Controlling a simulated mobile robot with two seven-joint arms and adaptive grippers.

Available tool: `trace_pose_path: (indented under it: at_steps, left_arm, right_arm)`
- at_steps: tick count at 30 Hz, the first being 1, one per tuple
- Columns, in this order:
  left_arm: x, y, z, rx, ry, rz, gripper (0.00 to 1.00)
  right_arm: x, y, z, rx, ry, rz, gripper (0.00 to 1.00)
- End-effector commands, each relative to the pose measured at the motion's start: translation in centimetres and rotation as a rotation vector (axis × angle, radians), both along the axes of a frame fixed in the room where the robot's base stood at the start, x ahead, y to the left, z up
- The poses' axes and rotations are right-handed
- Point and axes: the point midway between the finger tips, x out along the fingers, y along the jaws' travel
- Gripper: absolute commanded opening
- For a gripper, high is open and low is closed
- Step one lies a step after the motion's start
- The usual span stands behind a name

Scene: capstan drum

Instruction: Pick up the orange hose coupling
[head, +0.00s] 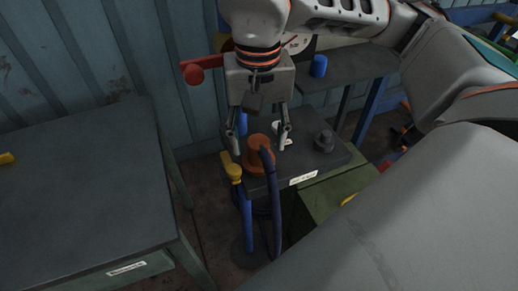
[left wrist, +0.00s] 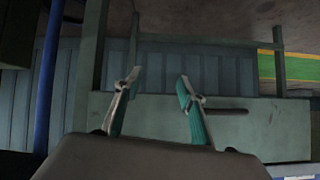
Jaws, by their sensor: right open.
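The orange hose coupling (head: 256,158) stands on a small dark table (head: 312,164) in the middle of the head view, with a dark hose (head: 274,190) running from it down over the front edge. My right gripper (head: 260,150) comes from above with its fingers spread, one at each side of the coupling's upper part in the picture. Whether the fingers touch it cannot be told. My left gripper (left wrist: 158,78) shows only in the left wrist view. Its fingers are apart with nothing between them.
A yellow-topped blue post (head: 234,172) stands close at the left. A red handle (head: 202,70) juts from the wall side. A blue cylinder (head: 319,66) sits on the back table. The left table (head: 85,190) is mostly bare.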

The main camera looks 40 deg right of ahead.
Motion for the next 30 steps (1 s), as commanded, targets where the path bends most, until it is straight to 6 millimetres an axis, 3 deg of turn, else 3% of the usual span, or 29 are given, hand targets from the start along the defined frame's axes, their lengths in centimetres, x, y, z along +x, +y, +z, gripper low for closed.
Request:
trace_pose_path:
  at_steps: [5, 14, 19, 30]
  left_arm:
    - [0.1, 0.1, -0.3, 0.003, 0.001, 0.000, 0.40]
    - [0.2, 0.1, -0.3, 0.003, 0.000, 0.001, 0.40]
    - [0.1, 0.0, -0.3, 0.002, 0.001, 0.001, 0.40]
    - [0.1, 0.0, -0.3, 0.003, 0.002, 0.001, 0.40]
  right_arm:
    - [-0.1, 0.0, -2.1, 0.001, 0.002, 0.000, 0.51]
    - [0.0, 0.0, -2.3, 0.001, 0.000, 0.000, 0.51]
    - [0.0, 0.0, -2.3, 0.001, 0.000, 0.000, 0.07]
    - [0.0, 0.0, -2.1, 0.000, -0.001, -0.001, 0.05]
